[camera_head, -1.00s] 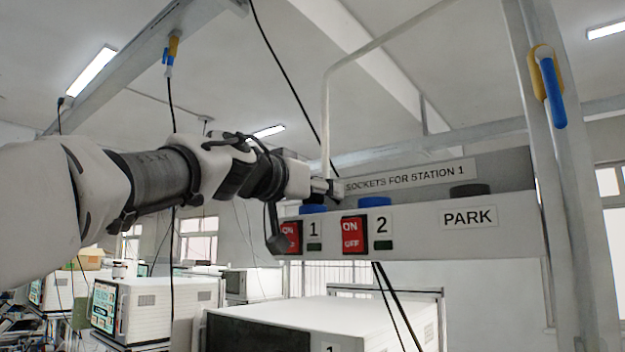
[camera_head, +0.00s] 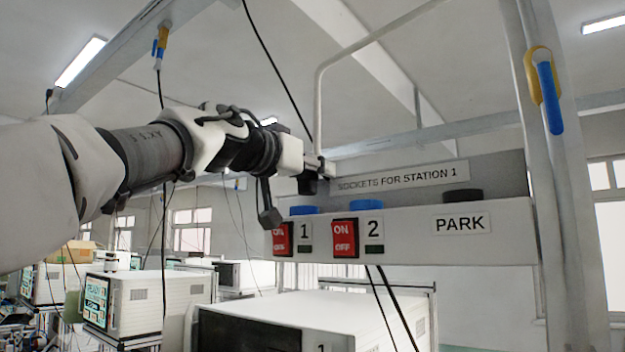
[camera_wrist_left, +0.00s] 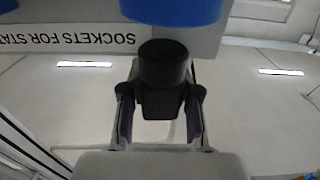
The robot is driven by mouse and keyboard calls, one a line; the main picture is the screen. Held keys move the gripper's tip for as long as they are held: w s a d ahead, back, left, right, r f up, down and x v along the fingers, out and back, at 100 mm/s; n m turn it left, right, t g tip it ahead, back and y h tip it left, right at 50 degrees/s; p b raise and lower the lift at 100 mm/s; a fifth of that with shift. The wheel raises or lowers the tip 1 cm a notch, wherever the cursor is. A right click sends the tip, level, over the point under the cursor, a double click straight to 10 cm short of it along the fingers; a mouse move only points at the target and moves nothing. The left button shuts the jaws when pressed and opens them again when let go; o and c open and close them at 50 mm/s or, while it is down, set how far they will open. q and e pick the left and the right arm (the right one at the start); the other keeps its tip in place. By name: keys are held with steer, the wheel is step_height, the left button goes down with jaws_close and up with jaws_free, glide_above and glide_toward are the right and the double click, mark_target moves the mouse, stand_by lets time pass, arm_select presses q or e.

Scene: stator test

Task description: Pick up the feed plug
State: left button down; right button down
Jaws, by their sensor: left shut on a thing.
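My left gripper (camera_head: 317,167) is shut on the black feed plug (camera_head: 308,185), just above and in front of the socket panel. In the left wrist view the plug (camera_wrist_left: 163,72) is a short black cylinder held between the two fingers (camera_wrist_left: 160,118). The blue socket 1 (camera_head: 304,210) lies just below the plug, with a small gap between them in the head view. A blue ring (camera_wrist_left: 172,8) shows at the top of the left wrist view. My right gripper is not in view.
The panel (camera_head: 410,247) also carries blue socket 2 (camera_head: 366,209), a black PARK socket (camera_head: 463,196) and two red ON/OFF switches. A sign (camera_head: 396,180) stands behind them. A post (camera_head: 565,200) rises at the right. A white machine (camera_head: 330,315) is below.

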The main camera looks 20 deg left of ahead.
arm_select(q)
steer(key=s+d+r+b, duration=0.1)
steer(key=s+d+b, duration=0.1)
steer(key=s+b, duration=0.8)
steer(key=s, duration=0.5)
steer(key=shift+s+d, duration=0.2)
steer(key=shift+s, duration=0.15)
